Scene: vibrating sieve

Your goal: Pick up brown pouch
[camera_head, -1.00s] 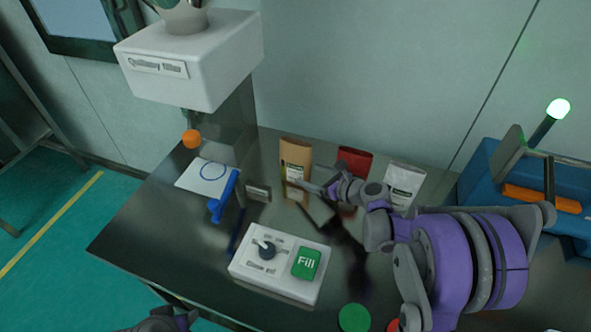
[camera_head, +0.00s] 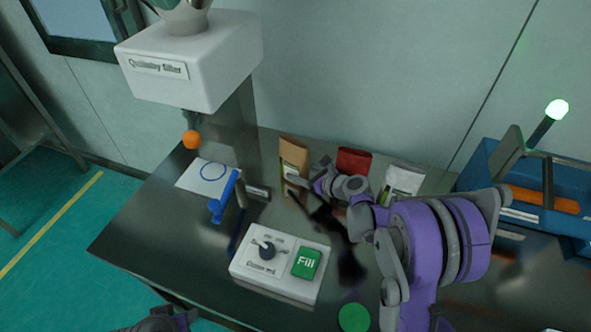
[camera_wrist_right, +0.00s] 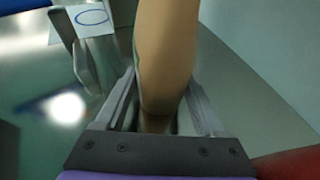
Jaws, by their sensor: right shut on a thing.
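The brown pouch (camera_head: 293,152) stands upright at the back of the metal table, near the wall. My right gripper (camera_head: 296,183) reaches it from the front right and covers part of its lower front. In the right wrist view the pouch (camera_wrist_right: 166,60) stands between the two fingers of the right gripper (camera_wrist_right: 160,105), which are shut on it. Whether its base touches the table cannot be told. My left gripper (camera_head: 165,322) shows only partly at the bottom edge, and its fingers cannot be made out.
A red pouch (camera_head: 354,161) and a white pouch (camera_head: 403,180) stand to the right. A white control box (camera_head: 280,263) with a green Fill button is in front. A filler machine (camera_head: 190,60), a blue-handled tool (camera_head: 222,200) and a circle-marked sheet (camera_head: 205,176) are left.

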